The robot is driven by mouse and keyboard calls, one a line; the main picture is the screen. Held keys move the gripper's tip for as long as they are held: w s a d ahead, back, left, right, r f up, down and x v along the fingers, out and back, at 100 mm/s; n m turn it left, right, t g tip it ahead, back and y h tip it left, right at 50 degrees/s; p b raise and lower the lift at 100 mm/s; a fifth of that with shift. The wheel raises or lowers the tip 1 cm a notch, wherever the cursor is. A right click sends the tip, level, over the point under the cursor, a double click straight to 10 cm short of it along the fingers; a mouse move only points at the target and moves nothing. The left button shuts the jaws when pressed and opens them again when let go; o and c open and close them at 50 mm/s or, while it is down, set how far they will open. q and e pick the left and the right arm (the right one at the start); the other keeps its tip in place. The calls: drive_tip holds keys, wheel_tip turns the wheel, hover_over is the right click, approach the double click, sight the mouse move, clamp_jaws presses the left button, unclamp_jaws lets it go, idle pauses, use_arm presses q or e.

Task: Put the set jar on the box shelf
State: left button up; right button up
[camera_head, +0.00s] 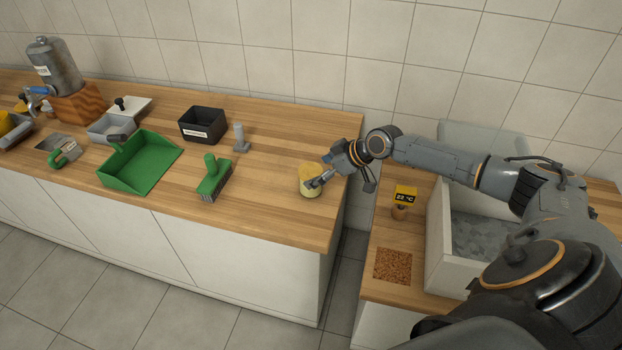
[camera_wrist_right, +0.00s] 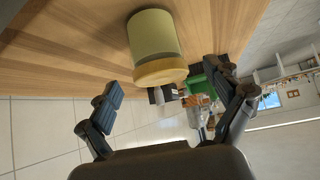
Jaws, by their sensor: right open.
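The jar (camera_head: 309,180) is pale yellow and stands on the wooden counter near its right end. In the right wrist view the jar (camera_wrist_right: 154,38) shows a yellow-green body and a tan lid. My right gripper (camera_head: 320,181) is at the jar from the right. In the wrist view its two fingers (camera_wrist_right: 168,88) are spread, with the jar between their lines; I cannot tell whether they touch it. A white open box (camera_head: 437,240) with grey lumpy contents stands on the lower bench at right. I cannot make out a shelf in it. My left gripper is out of view.
A green dustpan (camera_head: 140,163), green brush (camera_head: 212,180), black bin (camera_head: 202,125) and grey upright tool (camera_head: 240,138) stand left of the jar. A gap separates counter and bench.

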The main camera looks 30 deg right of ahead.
sight(314, 171)
drive_tip(key=x, duration=0.3)
drive_tip(key=shift+w+a, duration=0.1)
drive_tip(key=shift+w, duration=0.2)
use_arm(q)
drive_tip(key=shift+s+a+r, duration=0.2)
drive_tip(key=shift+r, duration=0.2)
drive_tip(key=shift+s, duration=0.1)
use_arm(e)
drive_tip(key=shift+s, duration=0.1)
drive_tip(key=shift+c, duration=0.4)
drive_tip(key=c, duration=1.5)
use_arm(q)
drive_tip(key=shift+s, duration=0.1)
use_arm(e)
drive_tip(key=shift+r, duration=0.1)
